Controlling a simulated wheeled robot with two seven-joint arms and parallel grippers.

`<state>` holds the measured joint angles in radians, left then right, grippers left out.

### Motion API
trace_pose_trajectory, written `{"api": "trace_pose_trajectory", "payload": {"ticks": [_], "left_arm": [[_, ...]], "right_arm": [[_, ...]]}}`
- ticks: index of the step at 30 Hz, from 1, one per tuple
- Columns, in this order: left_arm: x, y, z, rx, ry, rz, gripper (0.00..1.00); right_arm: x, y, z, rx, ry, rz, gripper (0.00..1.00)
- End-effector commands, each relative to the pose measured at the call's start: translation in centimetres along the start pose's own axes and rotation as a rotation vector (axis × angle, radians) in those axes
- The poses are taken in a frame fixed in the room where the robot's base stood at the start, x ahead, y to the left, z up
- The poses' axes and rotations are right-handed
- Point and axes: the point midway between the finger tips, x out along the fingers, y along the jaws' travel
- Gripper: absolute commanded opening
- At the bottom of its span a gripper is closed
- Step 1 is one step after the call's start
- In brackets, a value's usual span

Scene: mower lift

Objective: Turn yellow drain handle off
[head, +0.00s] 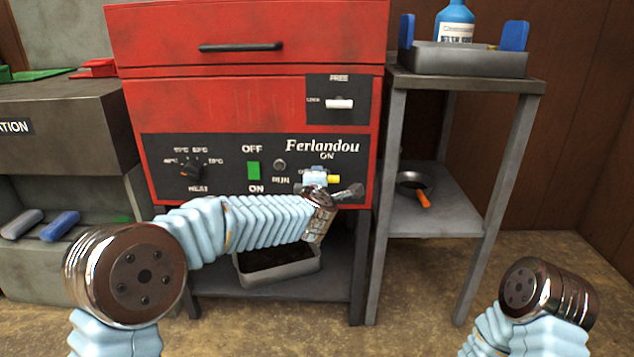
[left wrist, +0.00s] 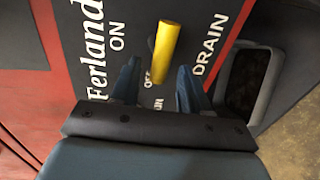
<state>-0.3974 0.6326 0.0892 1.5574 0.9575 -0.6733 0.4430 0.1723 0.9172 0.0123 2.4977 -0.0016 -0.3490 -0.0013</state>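The yellow drain handle (head: 334,179) is on the dark front panel of the red machine, below an "ON" label. Its yellow end shows to the right of my left gripper's fingers. In the left wrist view the yellow handle (left wrist: 166,52) stands beyond and between the fingertips, with "ON" to its left, a partly covered "OFF" label by its base and "DRAIN" to its right. My left gripper (left wrist: 158,72) is open, with a gap on both sides of the handle. In the head view my left wrist hides part of the panel around it. My right gripper is out of view.
A grey tray (head: 280,270) sits on the shelf under the machine. A green switch (head: 253,170) and a heat knob (head: 190,171) are on the panel left of the handle. A metal side table (head: 440,210) with a pan (head: 415,182) stands close on the right.

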Motion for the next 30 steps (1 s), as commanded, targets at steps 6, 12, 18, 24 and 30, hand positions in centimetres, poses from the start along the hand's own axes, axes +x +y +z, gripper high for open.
{"api": "trace_pose_trajectory", "payload": {"ticks": [6,12,18,24,30], "left_arm": [[-0.1,0.1,0.0,0.001,0.000,0.002,0.45],[-2.1,0.2,0.0,0.001,-0.001,0.003,0.45],[-7.0,0.2,0.0,0.002,-0.002,0.003,0.45],[-11.3,0.2,0.0,0.001,-0.001,0.002,0.45],[-13.5,0.1,0.0,0.001,0.000,0.002,0.45]], "right_arm": [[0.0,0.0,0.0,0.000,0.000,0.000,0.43],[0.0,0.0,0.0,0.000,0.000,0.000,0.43],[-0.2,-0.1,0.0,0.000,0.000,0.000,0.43],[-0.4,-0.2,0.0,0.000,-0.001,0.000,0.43],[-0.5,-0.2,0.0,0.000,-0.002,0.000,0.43]]}}
